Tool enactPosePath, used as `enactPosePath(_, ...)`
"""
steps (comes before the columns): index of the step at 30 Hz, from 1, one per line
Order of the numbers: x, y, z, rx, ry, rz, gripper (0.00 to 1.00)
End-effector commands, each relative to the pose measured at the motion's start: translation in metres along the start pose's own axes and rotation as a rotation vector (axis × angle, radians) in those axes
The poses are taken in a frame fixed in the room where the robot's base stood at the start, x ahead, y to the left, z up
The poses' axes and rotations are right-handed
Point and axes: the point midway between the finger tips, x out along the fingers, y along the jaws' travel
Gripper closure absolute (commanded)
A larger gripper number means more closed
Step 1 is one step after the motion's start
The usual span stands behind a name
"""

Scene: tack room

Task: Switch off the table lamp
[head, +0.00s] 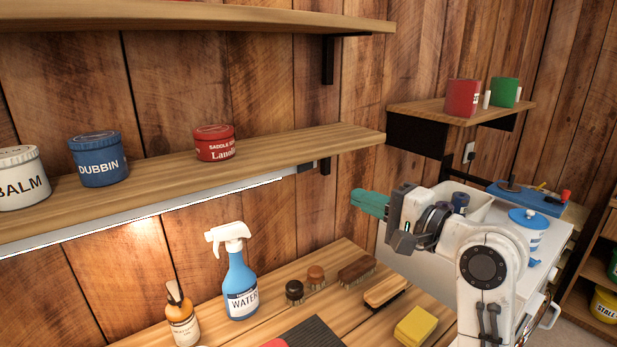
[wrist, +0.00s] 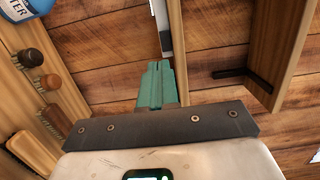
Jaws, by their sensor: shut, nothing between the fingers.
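I see no table lamp standing in either view. A lit white strip light (head: 150,212) runs under the lower wall shelf and throws a warm glow on the planks. A small dark piece (head: 306,168) sits at its right end; I cannot tell whether it is a switch. My gripper (head: 358,200) has teal fingers, shut and empty, to the right of the strip's end and pointing left. In the wrist view, the shut fingers (wrist: 157,68) point towards the strip's end (wrist: 161,22), apparently apart from it.
The lower shelf (head: 280,150) holds a red tin (head: 214,143), a blue tin (head: 99,160) and a white tin (head: 20,178). Below are a blue spray bottle (head: 240,280), a small bottle (head: 182,318), brushes (head: 356,270) and a yellow sponge (head: 416,326) on the bench.

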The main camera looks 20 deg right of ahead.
Motion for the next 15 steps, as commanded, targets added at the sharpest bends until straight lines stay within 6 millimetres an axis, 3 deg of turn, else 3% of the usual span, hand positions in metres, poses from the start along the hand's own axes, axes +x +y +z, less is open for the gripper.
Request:
enactPosePath(5, 0.020, -0.002, 0.001, 0.000, -0.004, 0.000, 1.00)
enactPosePath(15, 0.087, -0.003, 0.001, 0.000, -0.004, 0.001, 1.00)
